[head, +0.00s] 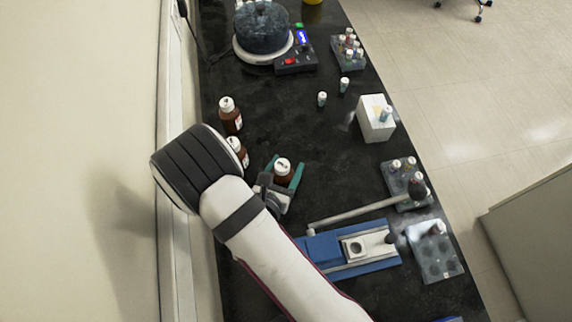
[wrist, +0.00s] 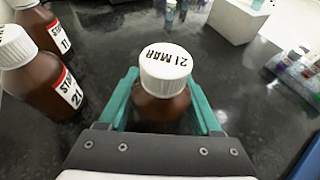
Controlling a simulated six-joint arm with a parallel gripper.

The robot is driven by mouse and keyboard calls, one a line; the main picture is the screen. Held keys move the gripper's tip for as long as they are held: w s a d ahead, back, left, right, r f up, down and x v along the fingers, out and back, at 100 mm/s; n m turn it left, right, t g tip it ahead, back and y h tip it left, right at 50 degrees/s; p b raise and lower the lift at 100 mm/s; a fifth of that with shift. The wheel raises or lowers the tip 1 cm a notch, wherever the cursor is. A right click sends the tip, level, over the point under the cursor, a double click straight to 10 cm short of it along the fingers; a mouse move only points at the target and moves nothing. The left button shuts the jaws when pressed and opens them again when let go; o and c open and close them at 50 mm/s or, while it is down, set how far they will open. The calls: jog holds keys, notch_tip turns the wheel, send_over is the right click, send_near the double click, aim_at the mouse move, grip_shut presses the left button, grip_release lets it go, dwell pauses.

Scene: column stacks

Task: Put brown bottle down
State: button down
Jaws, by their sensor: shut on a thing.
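A brown bottle (wrist: 162,108) with a white cap marked "21 MAR" stands upright between the teal fingers of my gripper (wrist: 163,100) in the wrist view. The fingers are shut on it, one on each side. In the head view the same brown bottle (head: 282,178) is held in my gripper (head: 284,174), over the black bench near its left part. Its base is hidden, so I cannot tell whether it touches the bench.
Two other brown bottles, one nearer (head: 238,152) and one farther (head: 231,117), stand at the bench's left edge by the wall. A blue device (head: 350,250) lies to the right of my gripper. A white box (head: 375,120) and small vials stand farther back. The bench middle is clear.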

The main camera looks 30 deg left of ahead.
aim_at(278, 182)
jog(key=shift+c, duration=0.4)
grip_release()
jog(key=shift+r, duration=0.1)
jog(key=v, duration=0.5)
notch_tip(278, 182, up, 7)
jog(key=shift+r, duration=0.1)
